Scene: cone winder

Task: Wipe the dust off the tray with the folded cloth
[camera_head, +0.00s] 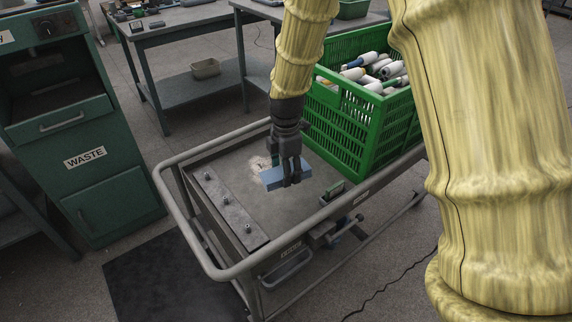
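My gripper (291,170) is shut on a blue folded cloth (272,180) and points down over the grey cart tray (293,213). A pale dust patch (256,166) shows on the tray just behind and left of the cloth. The cloth and the gripper hide part of the patch. I cannot tell whether the cloth touches the tray surface.
A green crate (347,137) full of bobbins stands at the tray's right end. A metal strip with pegs (229,209) lies along the left side. The cart's tube rail (181,223) surrounds the tray. A green waste cabinet (88,140) stands at left.

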